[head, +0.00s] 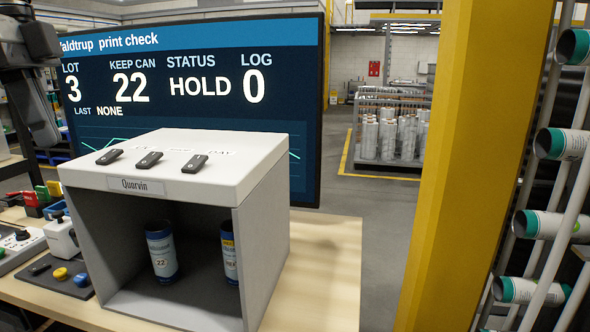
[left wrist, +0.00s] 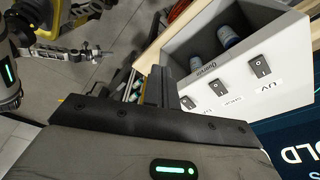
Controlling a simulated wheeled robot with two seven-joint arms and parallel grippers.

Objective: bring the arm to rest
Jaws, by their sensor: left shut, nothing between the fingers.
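My left gripper (head: 38,100) hangs in the upper left corner of the head view, in front of the screen's left edge. In the left wrist view its dark fingers (left wrist: 165,92) are together with nothing between them. It is clear of the grey box (head: 262,210) and holds no can. The box, labelled Quorvin, stands on the wooden table with its open side facing me. The left wrist view shows the box (left wrist: 265,50) at the upper right. I cannot make out my right gripper for certain in either view.
Inside the box stand a can marked 22 (head: 161,252) and a second can (head: 229,255), partly hidden. Three black switches (head: 150,159) sit on top. The screen (head: 225,100) reads HOLD. A yellow post (head: 470,150) and a can rack (head: 550,227) stand right.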

